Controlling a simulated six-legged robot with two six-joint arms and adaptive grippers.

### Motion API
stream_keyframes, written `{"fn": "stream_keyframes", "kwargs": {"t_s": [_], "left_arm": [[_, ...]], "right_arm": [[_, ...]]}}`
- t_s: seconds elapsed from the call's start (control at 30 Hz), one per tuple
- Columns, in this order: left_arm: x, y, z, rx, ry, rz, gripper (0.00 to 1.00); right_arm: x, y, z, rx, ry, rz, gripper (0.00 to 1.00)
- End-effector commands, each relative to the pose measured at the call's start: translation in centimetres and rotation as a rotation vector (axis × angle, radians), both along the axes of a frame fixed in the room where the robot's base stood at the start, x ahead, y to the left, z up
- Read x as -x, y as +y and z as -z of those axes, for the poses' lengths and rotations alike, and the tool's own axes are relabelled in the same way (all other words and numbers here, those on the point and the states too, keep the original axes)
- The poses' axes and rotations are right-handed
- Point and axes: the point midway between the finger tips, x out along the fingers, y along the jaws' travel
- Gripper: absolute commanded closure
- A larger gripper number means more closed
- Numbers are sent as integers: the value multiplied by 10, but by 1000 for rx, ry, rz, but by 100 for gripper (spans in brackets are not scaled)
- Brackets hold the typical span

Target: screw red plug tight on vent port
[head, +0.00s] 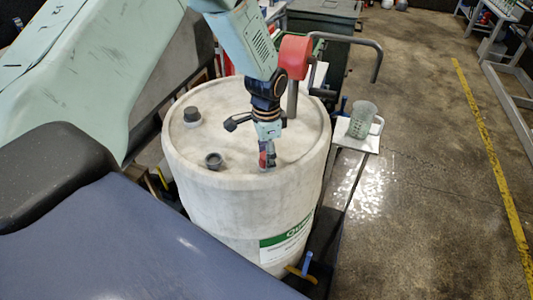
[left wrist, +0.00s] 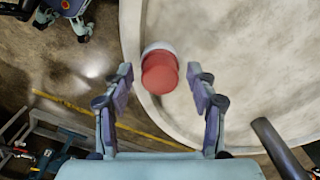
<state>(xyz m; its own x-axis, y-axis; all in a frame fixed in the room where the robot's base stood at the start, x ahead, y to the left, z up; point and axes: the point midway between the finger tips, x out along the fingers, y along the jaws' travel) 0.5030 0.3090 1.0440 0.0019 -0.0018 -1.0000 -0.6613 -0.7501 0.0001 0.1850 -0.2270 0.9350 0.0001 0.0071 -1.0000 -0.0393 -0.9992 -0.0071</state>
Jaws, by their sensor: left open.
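The red plug (left wrist: 160,75) sits on a pale round collar, the vent port (left wrist: 158,47), near the rim of the white drum (head: 240,215). In the left wrist view my left gripper (left wrist: 160,80) is open, with one finger on each side of the plug and a visible gap on both sides. In the head view my left gripper (head: 267,152) points down over the drum top, and a bit of the red plug (head: 263,160) shows beside its fingers. The port is hidden there. Thread engagement cannot be seen. My right gripper is not in view.
A black cap (head: 192,115) and a dark open-topped fitting (head: 214,160) stand on the drum top. A red pump (head: 295,55) with a grey crank rises close behind my left gripper. A clear jug (head: 362,118) stands right of the drum.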

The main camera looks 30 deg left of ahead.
Motion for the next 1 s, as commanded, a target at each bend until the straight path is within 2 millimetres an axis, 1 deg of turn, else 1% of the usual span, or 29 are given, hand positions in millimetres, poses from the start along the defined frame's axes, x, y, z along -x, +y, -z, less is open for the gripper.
{"fn": "stream_keyframes", "kwargs": {"t_s": [0.07, 0.13, 0.23, 0.4, 0.67, 0.9, 1.0], "left_arm": [[0, 0, -1, 0, 0, -32, 42], [0, 0, -2, 0, 1, -100, 42], [0, 0, -2, 0, 0, -216, 42], [0, 0, 0, 0, 0, -390, 42], [0, 0, 0, -1, 0, -517, 42], [0, 0, 0, 0, 0, -782, 42], [0, 0, 0, -1, 0, -862, 42]], "right_arm": [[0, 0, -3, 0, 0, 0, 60], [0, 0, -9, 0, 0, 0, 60], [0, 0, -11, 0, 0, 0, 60], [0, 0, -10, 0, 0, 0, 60], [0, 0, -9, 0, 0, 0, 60], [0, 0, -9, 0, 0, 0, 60], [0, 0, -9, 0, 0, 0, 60]]}}
